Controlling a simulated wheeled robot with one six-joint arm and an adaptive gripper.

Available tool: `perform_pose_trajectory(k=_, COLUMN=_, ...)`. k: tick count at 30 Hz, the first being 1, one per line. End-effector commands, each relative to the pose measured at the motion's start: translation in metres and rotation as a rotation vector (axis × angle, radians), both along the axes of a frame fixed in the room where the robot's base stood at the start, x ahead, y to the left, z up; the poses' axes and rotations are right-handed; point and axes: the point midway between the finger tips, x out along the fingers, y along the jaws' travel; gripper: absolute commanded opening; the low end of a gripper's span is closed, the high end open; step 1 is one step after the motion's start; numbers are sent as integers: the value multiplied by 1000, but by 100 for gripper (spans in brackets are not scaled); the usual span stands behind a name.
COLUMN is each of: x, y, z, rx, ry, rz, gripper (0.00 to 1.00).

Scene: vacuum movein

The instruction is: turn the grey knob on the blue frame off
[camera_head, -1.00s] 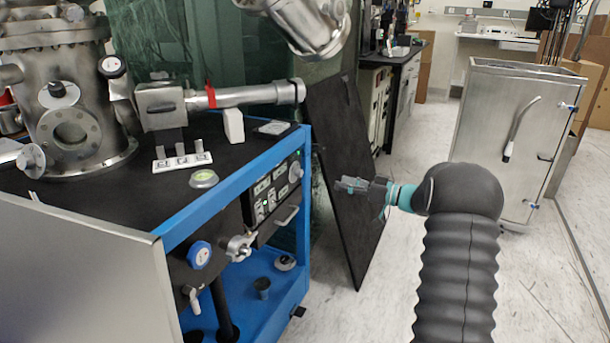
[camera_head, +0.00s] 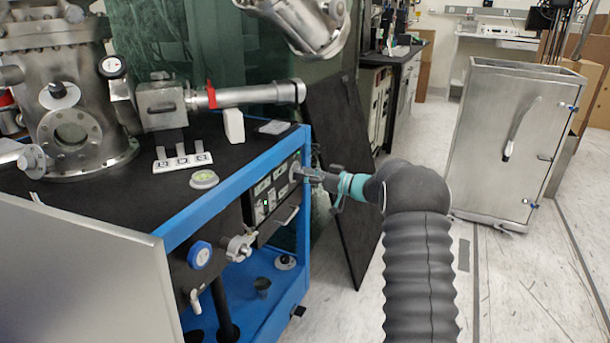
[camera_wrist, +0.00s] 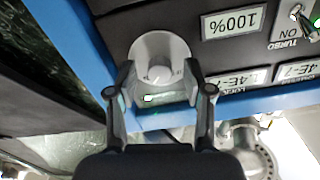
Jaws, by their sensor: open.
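The grey knob (camera_head: 294,171) is on the dark control panel set in the blue frame (camera_head: 185,219), near the panel's right end. In the wrist view the knob (camera_wrist: 158,48) is round and pale grey, with a small pointer mark. My gripper (camera_head: 306,173) is at the knob, reaching in from the right. In the wrist view my gripper (camera_wrist: 159,72) is open, with one fingertip on each side of the knob's lower part. I cannot tell whether the fingertips touch it. Part of the knob is hidden in the head view.
On the same panel are a display reading 100% (camera_wrist: 232,22) and a toggle switch (camera_wrist: 301,14) labelled TURBO. A black board (camera_head: 345,190) leans behind my gripper. A metal cabinet (camera_head: 500,150) stands to the right, with open floor between.

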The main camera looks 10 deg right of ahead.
Motion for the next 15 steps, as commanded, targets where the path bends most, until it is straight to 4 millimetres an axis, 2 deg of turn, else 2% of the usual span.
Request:
perform_pose_trajectory(k=6, x=0, y=0, z=0, rx=0, ry=0, rz=0, gripper=51)
perform_pose_trajectory(k=7, x=0, y=0, z=0, rx=0, ry=0, rz=0, gripper=49)
perform_pose_trajectory(k=13, x=0, y=0, z=0, rx=0, ry=0, rz=0, gripper=0)
perform_pose_trajectory(k=15, x=0, y=0, z=0, rx=0, ry=0, rz=0, gripper=0)
